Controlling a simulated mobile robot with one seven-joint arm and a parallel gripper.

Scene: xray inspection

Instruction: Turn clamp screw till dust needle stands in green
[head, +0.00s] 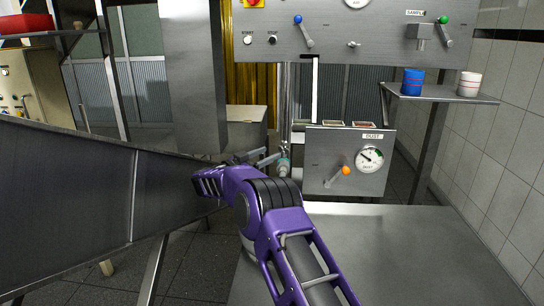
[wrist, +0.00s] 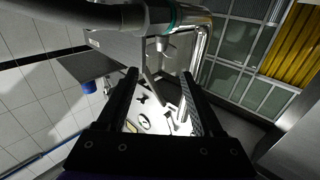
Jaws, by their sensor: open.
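The dust gauge (head: 369,158) is a round white dial on a grey panel marked DUST (head: 318,176). Its dark needle points up and left, outside the green band at the dial's upper right. A vertical steel pipe (head: 284,110) stands left of the panel, with a teal ring (head: 283,165) low on it. The teal ring also shows at the top of the wrist view (wrist: 173,15). My gripper (head: 268,157) is beside this ring, its fingers pointing right. In the wrist view my gripper (wrist: 159,74) is open and empty. I cannot clearly make out the clamp screw.
An orange-tipped lever (head: 345,171) sits left of the gauge. A blue cup (head: 413,81) and a white cup (head: 469,83) stand on a right-hand shelf (head: 440,94). A large steel chute (head: 80,200) fills the left. The front steel table (head: 420,255) is bare.

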